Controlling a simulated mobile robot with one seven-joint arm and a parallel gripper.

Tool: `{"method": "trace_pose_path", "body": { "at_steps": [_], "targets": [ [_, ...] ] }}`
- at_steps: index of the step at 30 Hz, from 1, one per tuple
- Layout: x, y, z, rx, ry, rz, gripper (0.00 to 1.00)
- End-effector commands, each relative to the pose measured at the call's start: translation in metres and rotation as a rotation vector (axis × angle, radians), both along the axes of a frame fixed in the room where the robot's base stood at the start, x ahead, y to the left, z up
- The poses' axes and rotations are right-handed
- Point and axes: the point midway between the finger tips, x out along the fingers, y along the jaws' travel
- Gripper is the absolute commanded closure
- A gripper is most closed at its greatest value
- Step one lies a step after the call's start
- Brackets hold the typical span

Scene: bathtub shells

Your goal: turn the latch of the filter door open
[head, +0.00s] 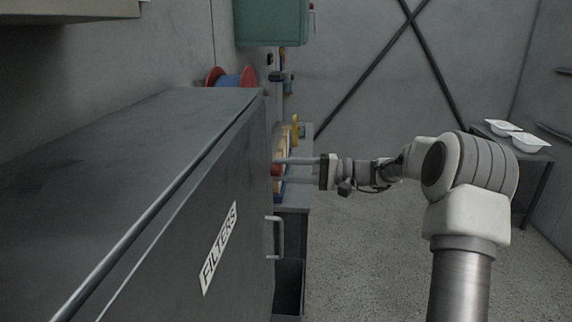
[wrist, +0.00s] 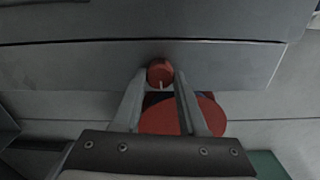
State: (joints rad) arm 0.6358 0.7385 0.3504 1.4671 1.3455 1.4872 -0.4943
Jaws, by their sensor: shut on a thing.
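The filter door (head: 200,240) is the front of a grey cabinet and bears a white FILTERS label (head: 219,249). The latch is a round red knob (head: 275,170) near the door's top far corner. In the wrist view the latch (wrist: 160,70) sits between the fingertips, with a short white mark at its lower edge. My gripper (head: 282,167) reaches it from the right, its two fingers shut on the knob; it also shows in the wrist view (wrist: 160,78). The door looks closed. The fingers hide the knob's sides.
A pale bar handle (head: 280,237) stands out from the door below the latch. A red and blue spool (head: 230,78) is beyond the cabinet top. A green box (head: 270,22) hangs on the wall. White trays (head: 530,142) lie on a right-hand table. The floor between is clear.

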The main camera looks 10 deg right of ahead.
Motion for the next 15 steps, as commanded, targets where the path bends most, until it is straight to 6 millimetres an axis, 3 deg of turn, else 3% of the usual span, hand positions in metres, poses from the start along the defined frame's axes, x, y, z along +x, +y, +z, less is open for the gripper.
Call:
{"method": "trace_pose_path", "body": {
  "at_steps": [15],
  "targets": [
    [0.0,-0.0002,-0.0006,0.045,0.139,0.0,1.0]
  ]
}}
